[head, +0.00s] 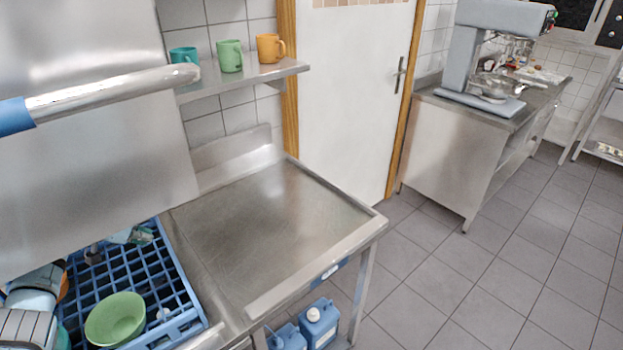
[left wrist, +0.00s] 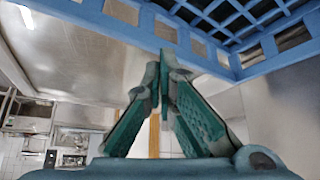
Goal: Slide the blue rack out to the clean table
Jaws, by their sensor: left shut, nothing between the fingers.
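The blue rack (head: 165,285) sits at the lower left of the head view, under the raised steel dishwasher hood. It holds a green bowl (head: 115,320) and other dishes, partly cut off or covered by my arm. The clean table (head: 270,225) is the bare steel top just right of the rack. My left arm (head: 30,305) reaches in at the lower left. In the left wrist view my left gripper (left wrist: 160,80) is shut and empty, its tips close to the side wall of the blue rack (left wrist: 205,55). I cannot tell whether they touch it. My right gripper is out of view.
The hood's handle bar (head: 110,93) crosses above the rack. A wall shelf (head: 245,80) with three cups hangs behind the clean table. Blue canisters (head: 318,325) stand under it. A mixer (head: 480,60) stands on a far counter. Tiled floor is free at right.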

